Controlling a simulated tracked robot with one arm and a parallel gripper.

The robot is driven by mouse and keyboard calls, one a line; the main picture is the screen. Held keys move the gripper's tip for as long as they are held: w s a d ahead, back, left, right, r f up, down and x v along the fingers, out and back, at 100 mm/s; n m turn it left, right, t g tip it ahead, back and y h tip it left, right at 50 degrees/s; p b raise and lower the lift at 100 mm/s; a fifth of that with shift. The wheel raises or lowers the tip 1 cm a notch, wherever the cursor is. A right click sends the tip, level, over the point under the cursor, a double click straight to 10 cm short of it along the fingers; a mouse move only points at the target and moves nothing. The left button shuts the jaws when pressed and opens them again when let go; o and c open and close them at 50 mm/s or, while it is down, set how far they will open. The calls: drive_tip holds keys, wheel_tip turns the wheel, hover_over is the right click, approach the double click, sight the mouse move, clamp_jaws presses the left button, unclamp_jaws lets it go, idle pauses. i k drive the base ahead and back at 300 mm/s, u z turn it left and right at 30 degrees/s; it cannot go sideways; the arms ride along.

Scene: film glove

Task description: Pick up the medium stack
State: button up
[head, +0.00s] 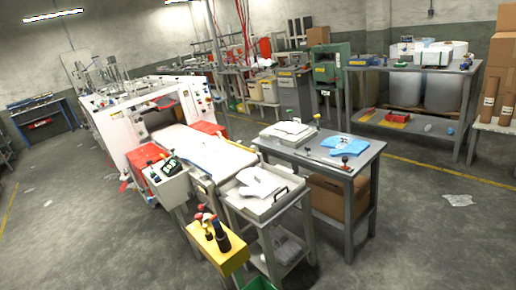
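My gripper does not show in the head view. Several white piles could be the stack, and I cannot tell which is the medium one. A flat white stack (287,132) lies on the grey table (340,162) at the centre right. A looser white pile (260,184) lies in the metal tray (282,205) on a cart in front of it. Another white pile (438,54) sits on the tall grey bench (408,69) at the back right. All are some distance away, with none held in view.
A blue glove-like item (344,143) lies on the grey table. A large white machine (120,122) with a conveyor (195,148) stands left of it. A yellow box (215,250) with tools is in front. Cardboard boxes (501,50) stand far right. Floor is open at left and right.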

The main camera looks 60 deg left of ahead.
sight(207, 148)
drive_tip(key=u, duration=2.4)
drive_tip(key=i, duration=1.1)
drive_tip(key=u, duration=0.65)
drive_tip(key=i, duration=2.6)
drive_tip(key=z, duration=1.05)
drive_tip(key=i, duration=1)
drive_tip(key=z, duration=0.7)
